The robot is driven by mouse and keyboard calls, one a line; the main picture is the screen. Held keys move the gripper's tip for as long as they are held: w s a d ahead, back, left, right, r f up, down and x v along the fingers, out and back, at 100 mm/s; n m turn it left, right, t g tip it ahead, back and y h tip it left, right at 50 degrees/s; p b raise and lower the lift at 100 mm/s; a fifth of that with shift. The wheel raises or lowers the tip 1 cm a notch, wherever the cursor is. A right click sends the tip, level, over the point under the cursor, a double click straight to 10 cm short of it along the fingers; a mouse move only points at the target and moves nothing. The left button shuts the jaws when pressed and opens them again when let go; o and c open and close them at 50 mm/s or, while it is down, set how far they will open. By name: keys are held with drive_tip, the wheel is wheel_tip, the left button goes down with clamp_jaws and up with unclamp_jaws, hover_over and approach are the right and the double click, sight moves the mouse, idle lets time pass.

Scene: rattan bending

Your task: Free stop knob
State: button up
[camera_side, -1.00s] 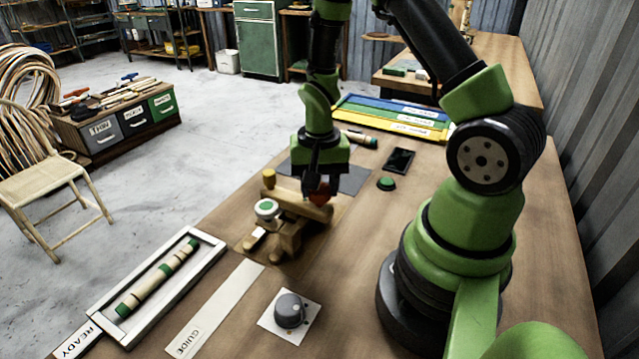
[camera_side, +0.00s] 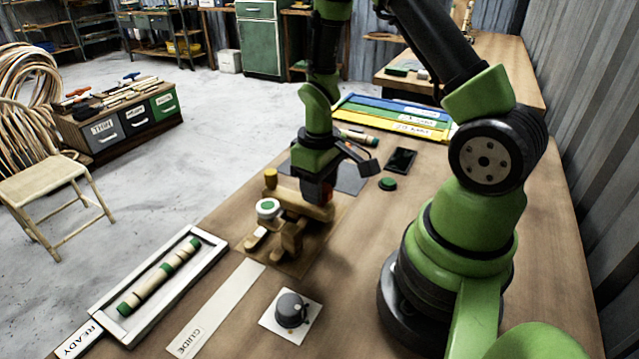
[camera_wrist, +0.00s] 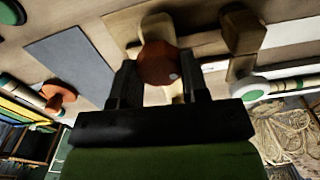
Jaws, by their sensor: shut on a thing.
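The red-brown stop knob (camera_wrist: 158,63) sits between the two fingers of my gripper (camera_wrist: 160,85) in the wrist view. My gripper (camera_side: 318,196) is shut on it, pointing down over the wooden bending jig (camera_side: 290,238).
A white tray (camera_side: 212,254) holding a green-banded rod stands front left. A grey dial (camera_side: 291,310) is at the front. A green button (camera_side: 388,184) and a dark phone-like slab (camera_side: 401,160) lie right of the jig. A grey mat (camera_side: 352,180) lies behind.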

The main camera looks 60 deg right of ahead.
drive_tip(key=n, duration=0.5)
drive_tip(key=shift+s+a, duration=0.1)
drive_tip(key=shift+s, duration=0.05)
drive_tip(key=shift+n, duration=0.3)
idle(0.3)
drive_tip(key=o, duration=0.9)
wheel_tip(320, 180, up, 9)
drive_tip(key=shift+r, duration=0.5)
